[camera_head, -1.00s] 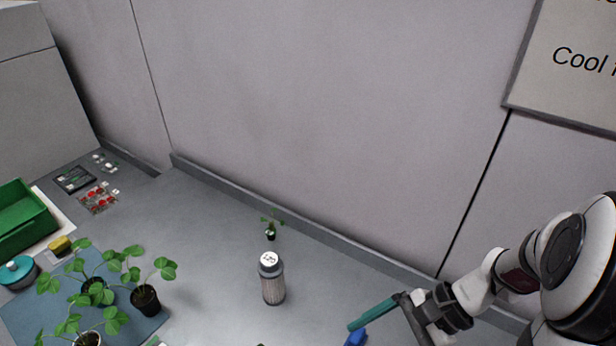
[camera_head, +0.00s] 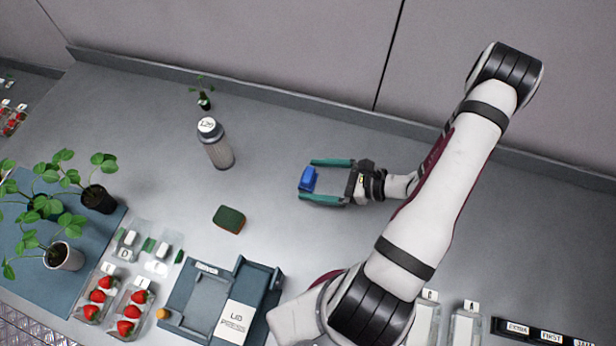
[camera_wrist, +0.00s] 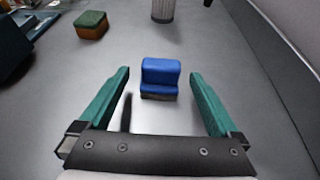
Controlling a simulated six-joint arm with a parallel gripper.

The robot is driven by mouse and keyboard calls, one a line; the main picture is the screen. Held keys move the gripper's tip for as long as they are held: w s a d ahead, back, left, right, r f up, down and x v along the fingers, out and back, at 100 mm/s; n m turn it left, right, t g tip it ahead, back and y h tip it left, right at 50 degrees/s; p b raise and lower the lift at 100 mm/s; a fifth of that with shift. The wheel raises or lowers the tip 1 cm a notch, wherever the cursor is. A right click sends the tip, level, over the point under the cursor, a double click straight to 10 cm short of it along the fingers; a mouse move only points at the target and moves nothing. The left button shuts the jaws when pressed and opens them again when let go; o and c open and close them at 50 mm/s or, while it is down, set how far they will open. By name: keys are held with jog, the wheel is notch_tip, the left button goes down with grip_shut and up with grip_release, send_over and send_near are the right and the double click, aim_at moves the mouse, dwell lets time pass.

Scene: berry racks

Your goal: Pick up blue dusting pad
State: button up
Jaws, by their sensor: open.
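The blue dusting pad (camera_head: 308,179) is a small blue block on the grey counter. In the wrist view the pad (camera_wrist: 161,76) has a stepped top and a darker base, and lies straight ahead between the lines of the fingers. My gripper (camera_head: 318,180) has two teal fingers, spread apart with the pad at their tips. It also shows in the wrist view (camera_wrist: 160,84), open and empty, with a clear gap on both sides of the pad. Whether the fingertips reach past the pad is hard to tell.
A green and brown sponge (camera_head: 229,219) and a grey shaker bottle (camera_head: 216,146) stand left of the pad. A blue-grey tray (camera_head: 196,300), strawberry packs (camera_head: 125,310) and potted plants (camera_head: 97,198) are farther left. The back wall ledge (camera_head: 270,100) runs behind. The counter around the pad is clear.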

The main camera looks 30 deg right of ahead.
jog(key=shift+x, duration=1.15)
jog(key=shift+r, duration=0.1)
jog(key=c, duration=1.5)
